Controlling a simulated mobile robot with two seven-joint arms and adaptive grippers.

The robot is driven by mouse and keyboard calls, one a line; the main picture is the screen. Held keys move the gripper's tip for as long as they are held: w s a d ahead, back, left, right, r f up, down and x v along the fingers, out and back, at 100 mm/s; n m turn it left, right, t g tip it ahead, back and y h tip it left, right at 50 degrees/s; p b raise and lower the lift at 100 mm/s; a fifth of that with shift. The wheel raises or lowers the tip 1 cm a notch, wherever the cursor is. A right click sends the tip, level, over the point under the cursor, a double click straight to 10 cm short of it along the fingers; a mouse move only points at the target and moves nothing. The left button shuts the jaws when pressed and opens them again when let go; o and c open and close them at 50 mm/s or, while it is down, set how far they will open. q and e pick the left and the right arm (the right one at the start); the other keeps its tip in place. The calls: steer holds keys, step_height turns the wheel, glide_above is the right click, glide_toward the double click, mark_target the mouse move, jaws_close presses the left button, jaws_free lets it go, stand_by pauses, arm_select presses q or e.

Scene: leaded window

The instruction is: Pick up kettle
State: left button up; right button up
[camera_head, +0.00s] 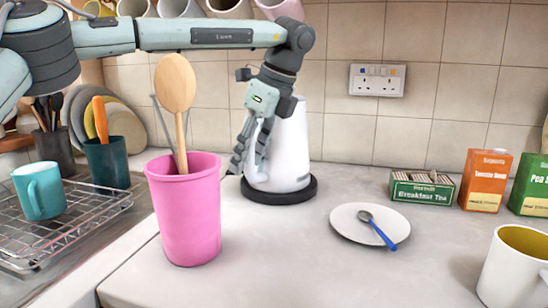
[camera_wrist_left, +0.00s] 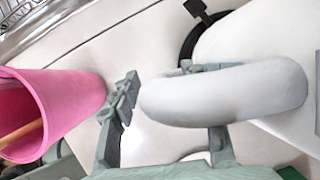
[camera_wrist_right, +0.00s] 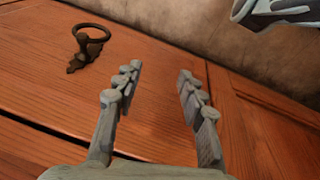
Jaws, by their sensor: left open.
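The white kettle (camera_head: 290,155) stands upright on its round black base (camera_head: 279,196) on the counter near the tiled wall. My left gripper (camera_head: 250,158) is open at the kettle's left side, fingers pointing down. In the left wrist view, the kettle's pale handle (camera_wrist_left: 225,95) crosses in front of one finger, and the other finger is apart from it. I cannot tell whether the handle lies fully between the fingers. My arm hides the kettle's top in the head view. My right gripper (camera_wrist_right: 157,85) is open and empty, facing a wooden cabinet front.
A pink utensil pot (camera_head: 186,210) with a wooden spoon stands just left of my left gripper. A plate with a spoon (camera_head: 370,223), a tea box (camera_head: 422,188) and a mug (camera_head: 512,270) are to the right. A ring pull (camera_wrist_right: 90,42) is on the cabinet.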

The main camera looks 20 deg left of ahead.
arm_select(q)
steer(key=shift+c, duration=0.4)
jaws_close()
steer(key=shift+w, duration=0.1)
